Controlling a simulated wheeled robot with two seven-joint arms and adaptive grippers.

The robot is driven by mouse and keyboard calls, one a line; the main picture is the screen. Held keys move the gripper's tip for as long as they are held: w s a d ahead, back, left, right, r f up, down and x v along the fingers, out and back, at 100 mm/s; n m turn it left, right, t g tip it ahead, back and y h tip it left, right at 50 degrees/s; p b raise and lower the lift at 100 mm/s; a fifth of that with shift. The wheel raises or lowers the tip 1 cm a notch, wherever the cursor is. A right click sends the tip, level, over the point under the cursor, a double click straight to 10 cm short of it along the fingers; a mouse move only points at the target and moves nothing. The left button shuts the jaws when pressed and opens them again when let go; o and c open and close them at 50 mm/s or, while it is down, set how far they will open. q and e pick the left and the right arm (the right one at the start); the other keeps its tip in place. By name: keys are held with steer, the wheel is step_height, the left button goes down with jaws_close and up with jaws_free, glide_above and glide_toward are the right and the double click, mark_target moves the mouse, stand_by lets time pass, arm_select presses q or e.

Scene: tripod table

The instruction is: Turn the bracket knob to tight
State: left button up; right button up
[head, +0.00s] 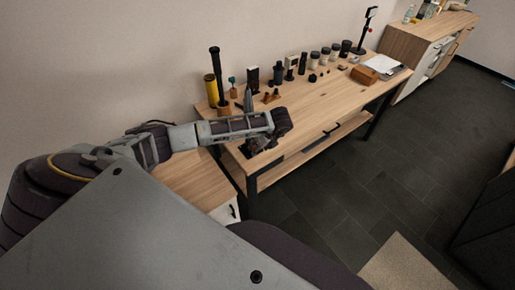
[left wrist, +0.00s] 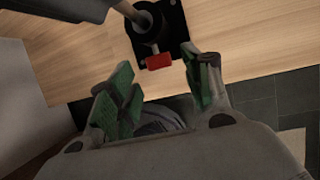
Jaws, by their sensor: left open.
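A red knob (left wrist: 159,62) shows in the left wrist view on a dark bracket with a round collar and a rod. The bracket stands on a black base plate (left wrist: 174,22) on the wooden table. My left gripper (left wrist: 156,64) is open, with green finger pads either side of the knob in the picture. The knob lies near the fingertip line; I cannot tell how far below the tips it is. In the head view my left gripper (head: 260,146) is over the table's near left corner and hides the knob. My right gripper is not in view.
The wooden table (head: 330,104) bears several bottles, jars and small items along its back edge. A yellow cylinder (head: 211,90) and a tall black post (head: 215,66) stand at its left end. The table's front middle is mostly clear. A cabinet (head: 408,45) stands beyond.

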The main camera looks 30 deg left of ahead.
arm_select(q)
steer(key=shift+x, duration=1.25)
steer(key=shift+c, duration=0.3)
steer(key=c, duration=1)
steer(key=shift+o, duration=0.2)
steer(key=shift+w+d+f+g+y+b, duration=0.15)
steer(key=shift+g+y+b, duration=0.25)
steer(key=shift+g+b, duration=0.3)
steer(key=shift+w+m+g+y+b, duration=0.15)
steer(key=shift+m+g+y+b, duration=0.4)
steer(key=shift+g+b, duration=0.75)
steer(key=o, duration=1)
